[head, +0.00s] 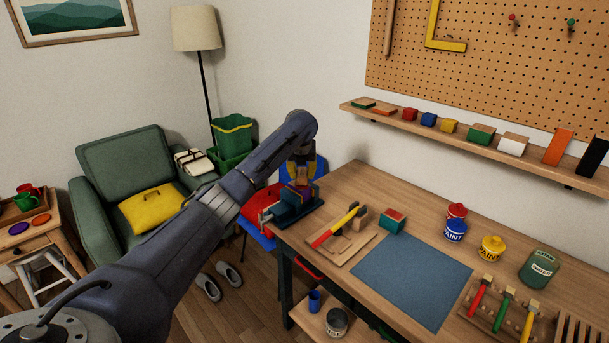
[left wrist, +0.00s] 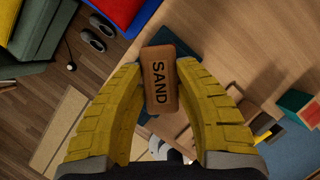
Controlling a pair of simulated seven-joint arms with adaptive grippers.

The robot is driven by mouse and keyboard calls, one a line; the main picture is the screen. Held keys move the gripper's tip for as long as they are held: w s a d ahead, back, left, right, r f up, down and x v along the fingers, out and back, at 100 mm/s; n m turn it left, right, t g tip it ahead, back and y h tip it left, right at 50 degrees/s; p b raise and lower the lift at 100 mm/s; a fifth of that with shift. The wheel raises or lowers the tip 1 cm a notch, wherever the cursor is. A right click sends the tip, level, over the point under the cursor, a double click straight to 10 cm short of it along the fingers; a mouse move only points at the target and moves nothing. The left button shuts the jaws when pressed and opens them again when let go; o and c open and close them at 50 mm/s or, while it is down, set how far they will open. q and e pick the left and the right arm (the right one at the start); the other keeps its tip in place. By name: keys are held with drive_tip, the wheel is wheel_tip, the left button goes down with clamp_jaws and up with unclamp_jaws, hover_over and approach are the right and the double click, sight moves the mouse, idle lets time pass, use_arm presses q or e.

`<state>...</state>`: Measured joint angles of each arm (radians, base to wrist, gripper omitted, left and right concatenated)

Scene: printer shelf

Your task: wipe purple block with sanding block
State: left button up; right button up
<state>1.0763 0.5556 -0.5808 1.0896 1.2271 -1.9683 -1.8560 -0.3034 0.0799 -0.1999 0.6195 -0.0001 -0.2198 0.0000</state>
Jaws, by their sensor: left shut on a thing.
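My left gripper (head: 301,172) is over the far left corner of the workbench, pointing down. In the left wrist view its yellow fingers (left wrist: 160,100) are shut on the brown sanding block (left wrist: 159,80), which is marked SAND. The purple block (head: 288,195) shows only in part below the gripper, in the dark blue vise (head: 293,213) at the bench edge. In the left wrist view the sanding block covers most of that spot, and the purple block cannot be made out. I cannot tell whether the two blocks touch. My right gripper is in neither view.
A wooden tray (head: 322,246) with a red and yellow tool, and a green block with a red top (head: 393,221), stand right of the vise. A blue mat (head: 410,281) lies bare mid-bench. Paint cans (head: 456,229) stand behind it. A blue chair (head: 320,166) adjoins the bench.

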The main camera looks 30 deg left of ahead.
use_arm(q)
drive_tip(key=shift+w, duration=0.4)
wheel_tip(320, 180, up, 3)
drive_tip(key=shift+d+r, duration=0.1)
drive_tip(key=shift+d, duration=0.05)
drive_tip(key=shift+r, duration=2.4)
